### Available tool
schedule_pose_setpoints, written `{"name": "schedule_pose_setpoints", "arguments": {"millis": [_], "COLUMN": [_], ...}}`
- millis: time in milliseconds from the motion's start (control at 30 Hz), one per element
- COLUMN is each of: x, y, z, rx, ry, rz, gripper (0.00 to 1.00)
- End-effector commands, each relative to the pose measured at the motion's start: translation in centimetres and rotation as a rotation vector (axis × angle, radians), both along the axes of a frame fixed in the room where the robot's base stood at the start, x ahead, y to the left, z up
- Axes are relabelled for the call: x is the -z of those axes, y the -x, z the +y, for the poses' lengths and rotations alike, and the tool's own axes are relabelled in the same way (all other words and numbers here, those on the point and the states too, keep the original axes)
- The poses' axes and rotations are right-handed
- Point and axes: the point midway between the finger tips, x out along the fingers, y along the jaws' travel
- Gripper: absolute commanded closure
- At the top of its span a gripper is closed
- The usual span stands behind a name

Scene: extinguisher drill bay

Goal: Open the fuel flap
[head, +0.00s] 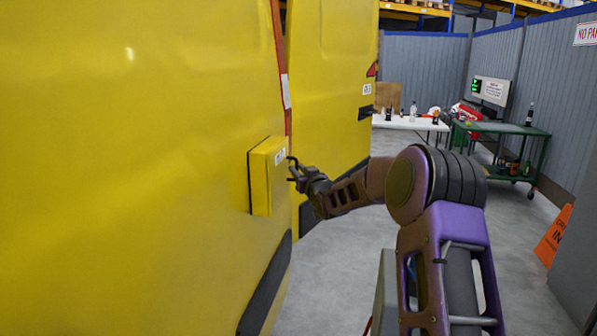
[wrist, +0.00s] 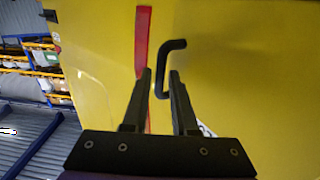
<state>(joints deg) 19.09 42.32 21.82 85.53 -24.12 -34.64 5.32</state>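The fuel flap (head: 262,180) is a yellow box-like panel standing out from the side of a yellow vehicle, with a small white label on its edge face. I cannot tell whether it is latched. A black bent handle (wrist: 174,46) shows in the wrist view against yellow. My gripper (wrist: 160,78) is open, its two dark fingers apart, with the handle's lower end between the fingertips. I cannot tell whether they touch it. In the head view my gripper (head: 292,170) is just right of the flap; its fingers are small and dark there.
The yellow vehicle (head: 130,130) fills the left side. A white table (head: 408,122) and a green cart (head: 500,128) with bottles stand at the back. An orange sign (head: 553,236) is at the right. Grey floor (head: 340,265) is clear between.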

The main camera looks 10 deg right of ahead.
Motion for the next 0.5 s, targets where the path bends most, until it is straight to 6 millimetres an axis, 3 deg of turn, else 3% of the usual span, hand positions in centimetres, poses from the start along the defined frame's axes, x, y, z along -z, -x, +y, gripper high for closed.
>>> {"name": "schedule_pose_setpoints", "arguments": {"millis": [300, 467, 500], "x": [0.01, 0.01, 0.0], "y": [-0.23, -0.21, -0.21], "z": [0.04, 0.02, 0.02], "rx": [0.0, 0.0, 0.0], "ry": [0.0, 0.0, 0.0], "rz": [0.0, 0.0, 0.0], "gripper": [0.74, 1.0, 1.0]}}
